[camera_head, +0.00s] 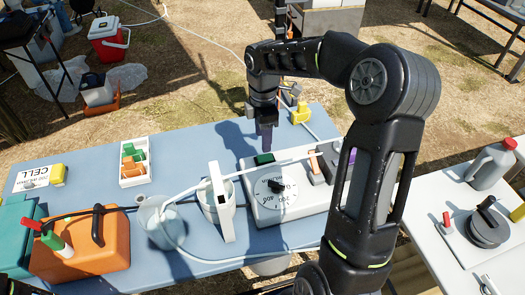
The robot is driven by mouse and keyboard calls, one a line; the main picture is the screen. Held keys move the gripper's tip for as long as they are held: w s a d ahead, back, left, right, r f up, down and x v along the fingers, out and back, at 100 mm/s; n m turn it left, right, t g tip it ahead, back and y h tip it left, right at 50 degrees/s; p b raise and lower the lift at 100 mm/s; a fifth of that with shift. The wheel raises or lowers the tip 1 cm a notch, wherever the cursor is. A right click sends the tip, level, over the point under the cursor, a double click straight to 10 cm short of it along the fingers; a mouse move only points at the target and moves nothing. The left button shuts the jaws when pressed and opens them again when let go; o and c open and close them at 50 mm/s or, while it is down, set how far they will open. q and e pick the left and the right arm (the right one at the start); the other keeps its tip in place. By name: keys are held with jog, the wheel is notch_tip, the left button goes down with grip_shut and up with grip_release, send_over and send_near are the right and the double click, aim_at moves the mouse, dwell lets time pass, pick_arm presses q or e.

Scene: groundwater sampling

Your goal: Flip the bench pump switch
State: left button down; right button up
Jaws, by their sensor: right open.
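The bench pump (262,208) is a white box with a round dial (276,188) and black knob on the blue table. A small dark green switch (264,159) sits on its far left top corner. My right gripper (265,150) reaches in over the pump from the far side of my arm and points down, with its dark fingers just above and behind the switch. I cannot tell whether they touch it. Nothing shows between the fingers. My left gripper is not in view.
An orange case (85,255) and a white tray (134,160) of colored items are farther left. A white table (440,225) with a grey bottle (490,165) stands right.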

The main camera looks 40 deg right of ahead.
aim_at(263, 158)
notch_tip(263, 158, down, 7)
jog(key=shift+f+p, duration=0.1)
jog(key=shift+p, duration=0.2)
grip_shut()
dwell(0.6)
